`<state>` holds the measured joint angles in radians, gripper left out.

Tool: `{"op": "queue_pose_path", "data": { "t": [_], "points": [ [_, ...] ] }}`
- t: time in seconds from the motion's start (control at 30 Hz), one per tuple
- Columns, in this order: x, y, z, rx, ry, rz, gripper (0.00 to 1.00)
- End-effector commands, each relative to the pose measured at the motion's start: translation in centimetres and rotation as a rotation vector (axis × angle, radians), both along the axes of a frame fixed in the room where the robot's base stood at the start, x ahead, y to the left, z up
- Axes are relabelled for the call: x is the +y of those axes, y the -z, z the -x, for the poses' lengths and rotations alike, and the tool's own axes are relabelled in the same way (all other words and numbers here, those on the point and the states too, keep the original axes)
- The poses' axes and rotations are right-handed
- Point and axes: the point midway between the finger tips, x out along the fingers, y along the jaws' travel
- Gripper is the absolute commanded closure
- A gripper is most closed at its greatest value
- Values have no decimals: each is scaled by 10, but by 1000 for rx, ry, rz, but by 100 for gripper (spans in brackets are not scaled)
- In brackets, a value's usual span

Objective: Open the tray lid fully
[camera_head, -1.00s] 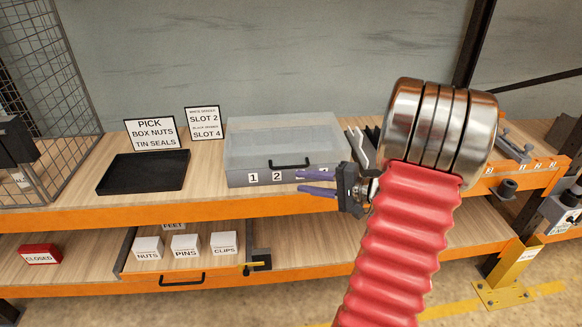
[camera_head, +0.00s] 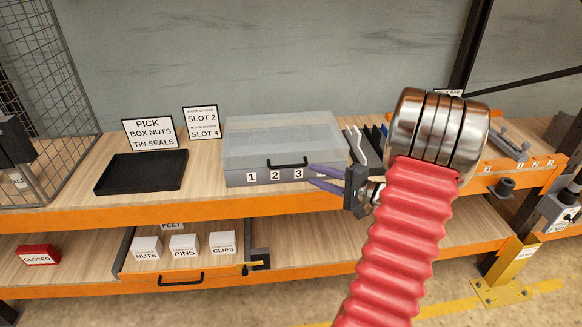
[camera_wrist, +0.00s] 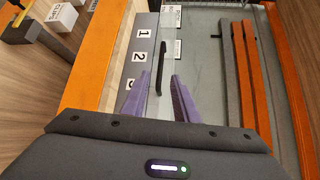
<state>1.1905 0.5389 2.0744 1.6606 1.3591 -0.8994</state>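The tray (camera_head: 240,178) is a grey box with a clear lid (camera_head: 285,133), which lies shut. A black handle (camera_head: 288,162) sits at the front edge of the lid, above the numbers 1, 2 and 3. My gripper (camera_head: 310,176) is open and empty, just in front of the tray's right front, right of the handle and apart from it. In the wrist view the two purple fingers (camera_wrist: 161,85) are spread. My gripper hides the number at the tray's right end.
A black shallow tray (camera_head: 142,172) and two signs stand left of the tray. Tools and dark bars (camera_head: 365,140) stand close on its right. White boxes (camera_head: 184,246) are on the lower shelf. An orange edge (camera_head: 120,225) runs along the bench front.

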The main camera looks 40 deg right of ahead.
Motion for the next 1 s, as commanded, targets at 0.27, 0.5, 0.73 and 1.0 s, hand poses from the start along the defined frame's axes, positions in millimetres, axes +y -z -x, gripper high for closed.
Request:
{"op": "queue_pose_path", "data": {
  "t": [0.27, 0.5, 0.73, 1.0],
  "points": [
    [9, 7, -43, 1, -3, 1, 73],
    [16, 12, -78, 2, -3, 0, 73],
    [20, 14, -102, 1, -1, 1, 73],
    [21, 15, -105, 1, 1, 0, 73]
  ]
}}
